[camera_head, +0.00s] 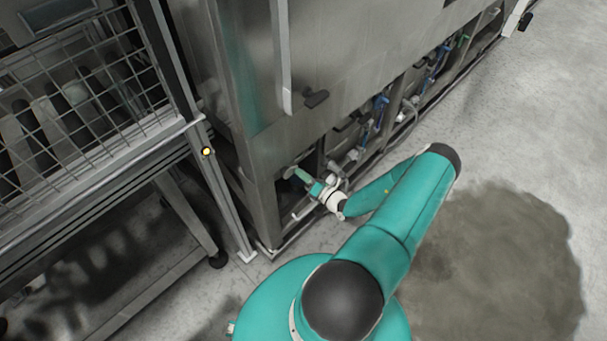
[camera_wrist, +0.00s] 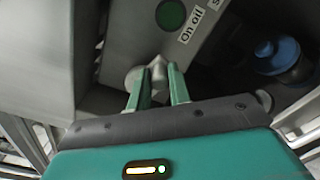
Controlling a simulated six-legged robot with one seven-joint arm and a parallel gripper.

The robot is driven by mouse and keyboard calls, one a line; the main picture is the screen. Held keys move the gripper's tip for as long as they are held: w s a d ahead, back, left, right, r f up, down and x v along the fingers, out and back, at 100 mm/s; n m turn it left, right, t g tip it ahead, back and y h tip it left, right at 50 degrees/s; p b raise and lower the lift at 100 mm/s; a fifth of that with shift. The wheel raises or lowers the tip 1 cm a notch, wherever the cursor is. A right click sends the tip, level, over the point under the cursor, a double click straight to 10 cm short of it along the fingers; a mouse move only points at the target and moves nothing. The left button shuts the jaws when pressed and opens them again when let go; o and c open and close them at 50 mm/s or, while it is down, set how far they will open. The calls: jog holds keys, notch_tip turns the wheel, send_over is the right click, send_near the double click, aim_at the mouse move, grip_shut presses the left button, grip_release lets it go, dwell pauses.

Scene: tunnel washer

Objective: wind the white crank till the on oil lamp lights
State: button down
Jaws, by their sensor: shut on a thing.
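The white crank (camera_wrist: 158,72) shows as a pale, rounded piece between my fingertips in the wrist view. My gripper (camera_wrist: 156,76) is shut on it, with one green finger on each side. The fingers hide part of the crank. The on oil lamp (camera_wrist: 171,14) is a round, dark green disc just above the crank, beside a white "On oil" label, and shows no bright glow. In the head view my gripper (camera_head: 303,176) reaches into the low opening at the machine's corner. The crank and lamp cannot be made out there.
A blue-capped part (camera_wrist: 279,55) sits right of my gripper in the wrist view. The steel washer (camera_head: 335,50) rises above the opening, with pipes and valves along its base. A wire-mesh conveyor frame (camera_head: 85,85) stands at left. A wet patch (camera_head: 510,265) lies on open floor at right.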

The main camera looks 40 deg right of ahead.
dwell(0.4)
jog(key=c, duration=1.3)
grip_release()
jog(key=s, duration=1.3)
jog(key=shift+s+d, duration=0.2)
jog(key=shift+s, duration=0.2)
